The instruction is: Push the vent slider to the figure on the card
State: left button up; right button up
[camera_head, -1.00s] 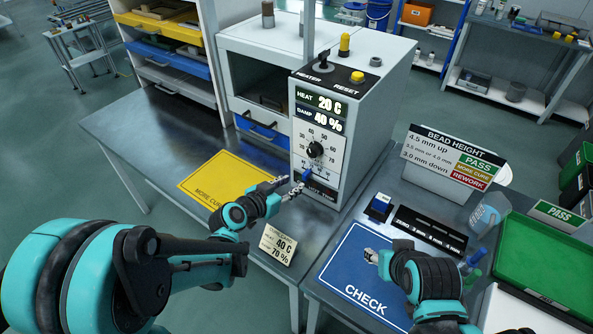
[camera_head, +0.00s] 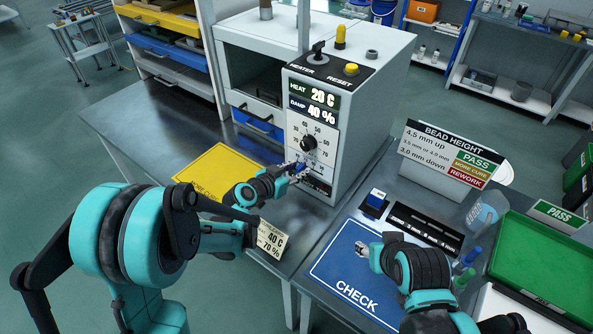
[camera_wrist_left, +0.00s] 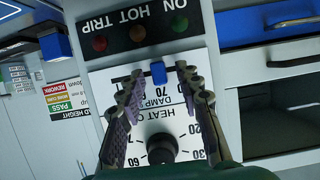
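The vent slider is a small blue knob (camera_wrist_left: 158,72) in a dark slot low on the heater's white panel, below the black dial (camera_head: 309,143). In the left wrist view it sits between the fingertips of my left gripper (camera_wrist_left: 159,74), with gaps on both sides. The gripper is open; it also shows at the panel in the head view (camera_head: 293,171). A printed 70 shows by the slider; my fingers hide other scale figures. The card (camera_head: 271,239) reads 40 C and 70 %. My right gripper (camera_head: 366,248) is over the blue CHECK mat, its opening unclear.
The heater's display (camera_head: 315,103) reads HEAT 20 C and DAMP 40 %. A yellow mat (camera_head: 215,170) lies left of my left gripper. The blue CHECK mat (camera_head: 335,265), bead height sign (camera_head: 449,153) and green tray (camera_head: 545,258) are on the right.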

pick_arm(q)
grip_shut()
jog(key=shift+s+d, duration=0.15)
grip_release()
jog(key=v, duration=1.2)
jog(key=shift+s+f, duration=0.1)
jog(key=shift+s, duration=0.05)
